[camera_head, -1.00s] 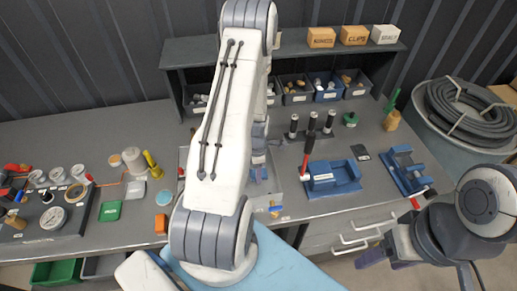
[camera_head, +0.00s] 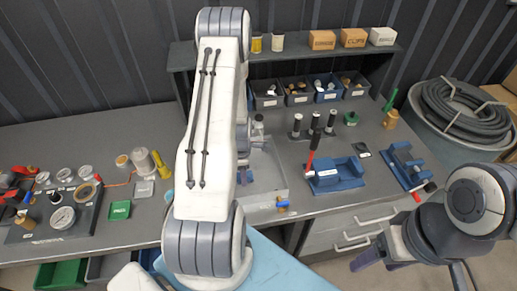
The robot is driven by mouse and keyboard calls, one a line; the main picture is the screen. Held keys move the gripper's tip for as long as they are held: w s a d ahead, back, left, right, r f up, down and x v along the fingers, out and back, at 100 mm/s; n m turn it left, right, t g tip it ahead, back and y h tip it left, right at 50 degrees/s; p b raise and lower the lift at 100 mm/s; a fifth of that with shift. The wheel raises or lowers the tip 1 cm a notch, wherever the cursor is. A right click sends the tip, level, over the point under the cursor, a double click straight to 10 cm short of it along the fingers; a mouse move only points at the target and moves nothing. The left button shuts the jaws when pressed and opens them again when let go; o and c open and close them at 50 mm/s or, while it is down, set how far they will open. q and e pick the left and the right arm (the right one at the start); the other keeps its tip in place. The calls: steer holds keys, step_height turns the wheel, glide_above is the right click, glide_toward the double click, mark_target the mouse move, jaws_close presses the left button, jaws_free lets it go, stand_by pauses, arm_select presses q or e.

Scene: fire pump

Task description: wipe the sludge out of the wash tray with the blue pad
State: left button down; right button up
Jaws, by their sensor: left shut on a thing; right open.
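The grey wash tray (camera_head: 268,202) sits on the bench at centre, its left part hidden behind my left arm. My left gripper (camera_head: 243,177) points down inside the tray, near its left side as seen. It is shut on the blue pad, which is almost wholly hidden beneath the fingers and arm. I cannot make out sludge on the visible tray floor. My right gripper (camera_head: 368,256) is open and empty, in front of the bench at lower right, well clear of the tray.
Right of the tray stand a blue fixture (camera_head: 335,175), a red-handled tool (camera_head: 310,160) and black-capped posts. A gauge panel (camera_head: 50,215) and small containers lie left. Bins (camera_head: 297,92) line the back. A blue-handled valve (camera_head: 282,205) is at the tray's front.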

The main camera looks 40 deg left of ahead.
arm_select(q)
steer(key=shift+w+r, duration=0.2)
steer(key=shift+r, duration=1.05)
steer(key=shift+s+d+r+p, duration=0.1)
steer(key=shift+r+p, duration=0.25)
steer(key=shift+p, duration=0.2)
steer(key=shift+s+a+r+p, duration=0.1)
steer(key=shift+a+r+p, duration=0.1)
steer(key=shift+r+p, duration=0.45)
steer(key=shift+d+r+p, duration=0.1)
steer(key=shift+r+p, duration=1.05)
steer(key=shift+r, duration=0.55)
arm_select(e)
steer(key=shift+w+d+r, duration=0.1)
steer(key=shift+r, duration=1.25)
steer(key=shift+d+r, duration=0.1)
steer(key=shift+r, duration=1.25)
